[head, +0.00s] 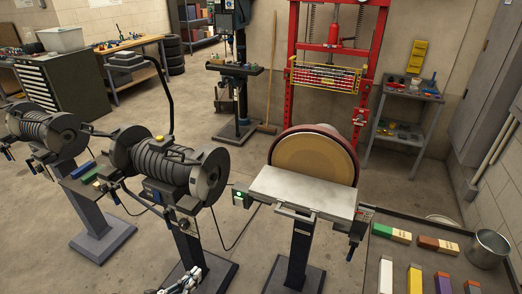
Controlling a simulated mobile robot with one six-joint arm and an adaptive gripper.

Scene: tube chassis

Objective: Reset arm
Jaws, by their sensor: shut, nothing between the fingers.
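My gripper (190,280) shows only in part at the bottom edge of the head view, left of the middle. It is shut and empty. It appears in front of the base of the middle bench grinder (165,165), and the rest of my arm is out of the frame. The gap between it and the grinder's stand cannot be told.
A disc sander (315,165) with a flat grey table stands right of the middle. Another grinder (50,130) is at the left. A dark bench (400,270) at lower right holds several coloured blocks and a metal bucket (488,248). Open floor lies behind the machines.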

